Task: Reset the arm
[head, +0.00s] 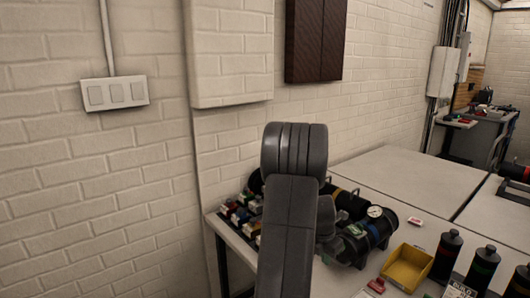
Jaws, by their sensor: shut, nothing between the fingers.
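My arm, dark grey, rises from the bottom edge through the middle of the head view, with a rounded joint at its top. My gripper is not visible. A black cylinder (383,229) with a round white gauge (375,211) lies on the light table (400,172), right of my arm. Another dark cylinder (354,205) lies behind it. My arm hides part of this group.
A yellow bin (406,268) and black bottles (446,257) stand at the table's front right. Several small coloured items (240,213) sit left of my arm. A white brick wall (90,190) stands at left. The table's back is mostly clear.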

